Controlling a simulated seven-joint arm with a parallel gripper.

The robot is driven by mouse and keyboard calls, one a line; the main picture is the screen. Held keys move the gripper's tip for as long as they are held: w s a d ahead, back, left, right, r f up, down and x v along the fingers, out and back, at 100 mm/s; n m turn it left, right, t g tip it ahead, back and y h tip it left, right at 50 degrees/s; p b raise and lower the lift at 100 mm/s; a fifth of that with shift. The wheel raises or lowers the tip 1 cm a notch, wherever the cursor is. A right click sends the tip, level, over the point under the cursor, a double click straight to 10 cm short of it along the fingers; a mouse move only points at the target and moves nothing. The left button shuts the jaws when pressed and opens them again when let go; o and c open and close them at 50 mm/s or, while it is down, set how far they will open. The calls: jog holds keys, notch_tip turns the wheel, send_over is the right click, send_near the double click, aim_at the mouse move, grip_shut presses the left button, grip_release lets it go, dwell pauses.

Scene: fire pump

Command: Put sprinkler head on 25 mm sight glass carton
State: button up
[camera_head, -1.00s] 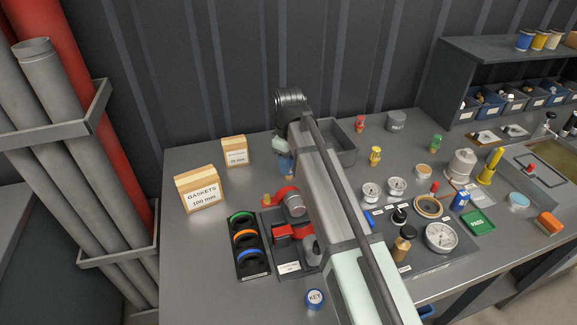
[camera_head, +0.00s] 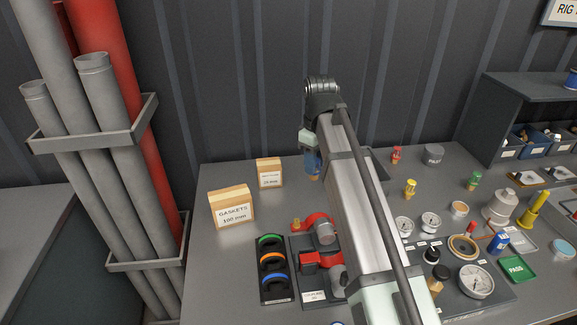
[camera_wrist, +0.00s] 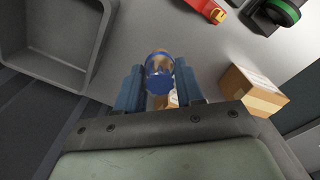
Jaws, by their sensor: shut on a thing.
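My gripper (camera_wrist: 160,85) is shut on a sprinkler head (camera_wrist: 159,72), a brass-coloured piece with a blue end, held between blue fingers. In the head view my gripper (camera_head: 313,160) holds the sprinkler head (camera_head: 314,178) above the back of the bench, its brass end downward. The 25 mm sight glass carton (camera_head: 269,172), a small tan box with a white label, stands upright to the left of my gripper, apart from it. My arm hides part of the bench to the right.
The larger 100 mm gaskets carton (camera_head: 231,208) stands nearer and left of the small one. A grey tray (camera_wrist: 52,45) lies on the other side of my gripper. Red (camera_head: 396,154), yellow (camera_head: 409,187) and green (camera_head: 474,180) pieces stand on the bench. Pipes (camera_head: 105,110) rise at left.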

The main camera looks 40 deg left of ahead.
jog(key=s+a+r+n, duration=0.15)
jog(key=a+r, duration=0.25)
jog(key=a, duration=0.6)
jog(key=m, duration=0.1)
send_near(269, 163)
jog(key=shift+a+f, duration=0.1)
jog(key=shift+f, duration=1.75)
jog(key=o, duration=1.1)
jog(key=shift+f, duration=0.15)
jog(key=shift+c, duration=0.2)
notch_tip(269, 163, up, 12)
